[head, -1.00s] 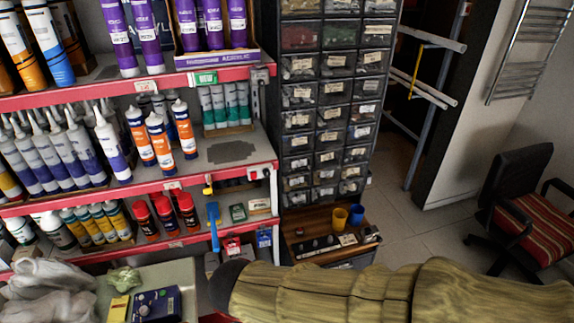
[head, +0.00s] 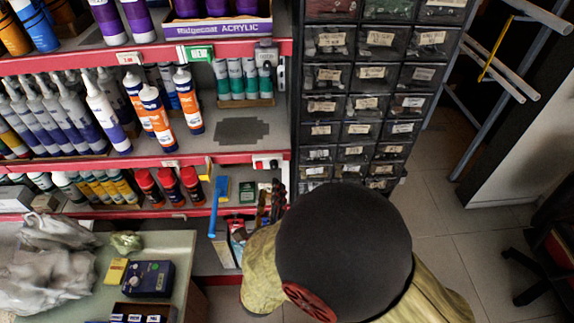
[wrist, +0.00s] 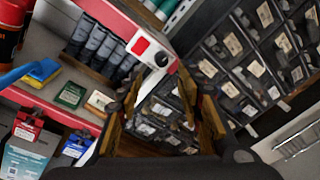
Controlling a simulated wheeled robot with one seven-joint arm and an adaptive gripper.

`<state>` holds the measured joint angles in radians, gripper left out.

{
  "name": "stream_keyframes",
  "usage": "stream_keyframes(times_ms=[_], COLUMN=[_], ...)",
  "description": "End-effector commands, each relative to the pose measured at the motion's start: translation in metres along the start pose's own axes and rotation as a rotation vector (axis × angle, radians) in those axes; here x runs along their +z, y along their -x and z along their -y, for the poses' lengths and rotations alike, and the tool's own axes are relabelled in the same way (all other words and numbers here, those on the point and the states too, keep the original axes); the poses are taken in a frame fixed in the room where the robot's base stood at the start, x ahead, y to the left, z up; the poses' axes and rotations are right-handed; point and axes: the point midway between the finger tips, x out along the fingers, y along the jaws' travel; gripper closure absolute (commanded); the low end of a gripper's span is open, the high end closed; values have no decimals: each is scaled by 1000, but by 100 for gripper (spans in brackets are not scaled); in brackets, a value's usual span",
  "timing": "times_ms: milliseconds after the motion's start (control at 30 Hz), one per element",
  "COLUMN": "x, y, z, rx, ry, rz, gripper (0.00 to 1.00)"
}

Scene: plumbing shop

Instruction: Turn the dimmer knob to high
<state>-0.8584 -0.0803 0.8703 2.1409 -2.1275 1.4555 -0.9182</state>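A white plate with a red button (wrist: 141,46) is on the red shelf edge in the wrist view. In the head view my gripper (head: 271,200) is partly hidden behind my dark wrist joint, just below the fitting.
Cartridges and spray cans fill the shelves. A black drawer cabinet (head: 350,75) stands right. A table with a blue box (head: 160,273) and plastic bags (head: 45,245) is lower left.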

Motion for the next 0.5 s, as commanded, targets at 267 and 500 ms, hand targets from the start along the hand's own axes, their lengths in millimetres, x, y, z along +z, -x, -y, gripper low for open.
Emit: stream_keyframes(times_ms=[267, 500], x=[-2, -3], y=[-17, -53], z=[3, 3], rx=[-11, -11], ry=[44, 42], rz=[-5, -6], gripper=[63, 63])
